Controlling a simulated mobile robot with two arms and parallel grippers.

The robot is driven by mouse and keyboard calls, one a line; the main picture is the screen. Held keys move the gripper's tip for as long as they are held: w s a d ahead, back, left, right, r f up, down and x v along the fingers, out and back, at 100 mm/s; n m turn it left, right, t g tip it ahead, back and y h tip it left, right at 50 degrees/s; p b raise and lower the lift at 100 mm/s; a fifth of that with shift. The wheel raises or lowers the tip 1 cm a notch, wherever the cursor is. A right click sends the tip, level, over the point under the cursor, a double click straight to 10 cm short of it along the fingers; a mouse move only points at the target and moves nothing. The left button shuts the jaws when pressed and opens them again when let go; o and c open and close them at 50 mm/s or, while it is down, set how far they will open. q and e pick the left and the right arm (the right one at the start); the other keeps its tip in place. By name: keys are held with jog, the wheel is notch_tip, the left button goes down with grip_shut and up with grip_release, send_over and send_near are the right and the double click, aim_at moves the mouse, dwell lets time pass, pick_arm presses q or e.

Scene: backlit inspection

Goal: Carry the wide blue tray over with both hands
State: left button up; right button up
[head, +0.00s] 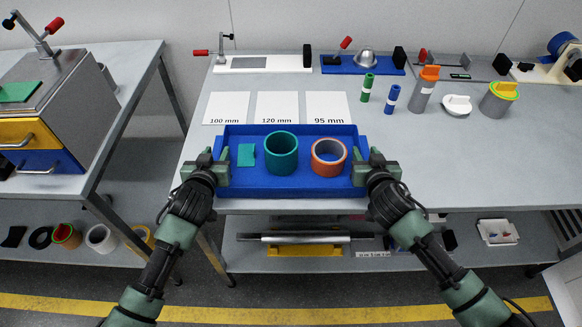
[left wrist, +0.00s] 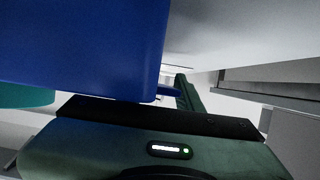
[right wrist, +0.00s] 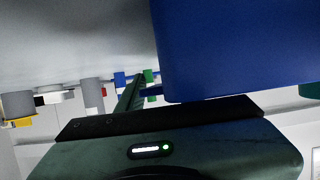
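The wide blue tray (head: 300,187) is level at the front of the grey workbench. I cannot tell whether it rests on the top or hangs just above it. Inside it are a flat teal piece (head: 246,155), a teal ring (head: 281,152) and an orange-rimmed ring (head: 328,158). My left gripper (head: 214,168) is shut on the tray's left end and my right gripper (head: 372,168) on its right end. The tray's blue wall fills much of the left wrist view (left wrist: 75,45) and the right wrist view (right wrist: 235,50). The fingertips on the inner side are hidden there.
White cards marked 100 mm (head: 227,107), 120 mm (head: 277,107) and 95 mm (head: 327,107) lie behind the tray. Green, blue and grey cylinders (head: 421,97) stand back right. Clamp fixtures (head: 262,64) line the rear. Bench space right of the tray (head: 480,160) is clear. A side table stands left.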

pick_arm(q)
jog(key=shift+r, duration=0.1)
pick_arm(e)
jog(key=shift+r, duration=0.1)
pick_arm(q)
jog(key=v, duration=1.1)
jog(key=shift+s, duration=0.4)
jog(key=shift+s+r, duration=0.1)
jog(key=shift+r, duration=0.05)
pick_arm(e)
jog(key=shift+s, duration=0.15)
jog(key=v, duration=1.1)
jog(key=shift+s+r, duration=0.15)
jog(key=shift+s, duration=0.25)
pick_arm(q)
jog(key=shift+s, duration=0.15)
